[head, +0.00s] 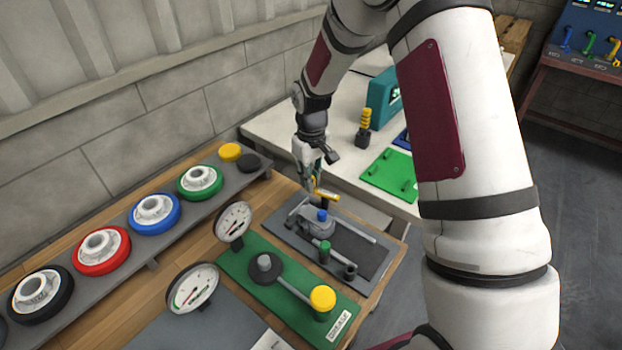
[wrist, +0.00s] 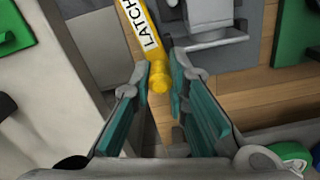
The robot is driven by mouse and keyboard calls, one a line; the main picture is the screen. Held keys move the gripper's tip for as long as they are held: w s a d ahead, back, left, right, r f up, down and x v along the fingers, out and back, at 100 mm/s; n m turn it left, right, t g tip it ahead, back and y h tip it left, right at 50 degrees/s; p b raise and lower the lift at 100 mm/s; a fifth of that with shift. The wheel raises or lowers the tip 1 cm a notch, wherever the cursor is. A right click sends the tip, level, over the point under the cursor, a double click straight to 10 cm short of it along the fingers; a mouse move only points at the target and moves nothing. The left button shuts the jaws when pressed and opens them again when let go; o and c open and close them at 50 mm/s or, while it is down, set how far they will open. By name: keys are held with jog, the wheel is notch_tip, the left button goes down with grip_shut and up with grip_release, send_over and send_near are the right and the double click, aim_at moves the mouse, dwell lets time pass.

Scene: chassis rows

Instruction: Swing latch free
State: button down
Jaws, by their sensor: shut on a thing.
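The yellow latch (head: 327,196) is a bar marked LATCH at the far edge of the grey plate fixture (head: 375,255). In the wrist view the yellow latch (wrist: 139,27) runs up from between the fingers, its rounded end at the tips. My gripper (head: 315,184) reaches down to the latch from the far side. In the wrist view my gripper (wrist: 163,80) is shut on the latch's end, with the teal pads either side of it. The latch's pivot is not clear in either view.
A green board (head: 245,268) with a yellow-knobbed lever and dial gauges stands in front of the fixture. A rack (head: 50,250) of coloured wheels runs along the left. A white bench (head: 280,122) behind holds a green tray (head: 385,180) and a teal box.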

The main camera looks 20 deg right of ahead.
jog(key=c, duration=1.8)
grip_release()
jog(key=shift+r, duration=0.1)
notch_tip(320, 180, up, 12)
jog(key=shift+f, duration=0.1)
jog(key=s+r+m+t, duration=0.2)
jog(key=s+r, duration=1.2)
jog(key=s+t, duration=0.1)
jog(key=s, duration=0.4)
jog(key=s+r+m+t, duration=0.1)
jog(key=s, duration=0.5)
jog(key=s+m, duration=0.1)
jog(key=s, duration=0.4)
jog(key=shift+s+a+r+t, duration=0.1)
jog(key=shift+s+r+t, duration=0.25)
jog(key=shift+r+t, duration=0.05)
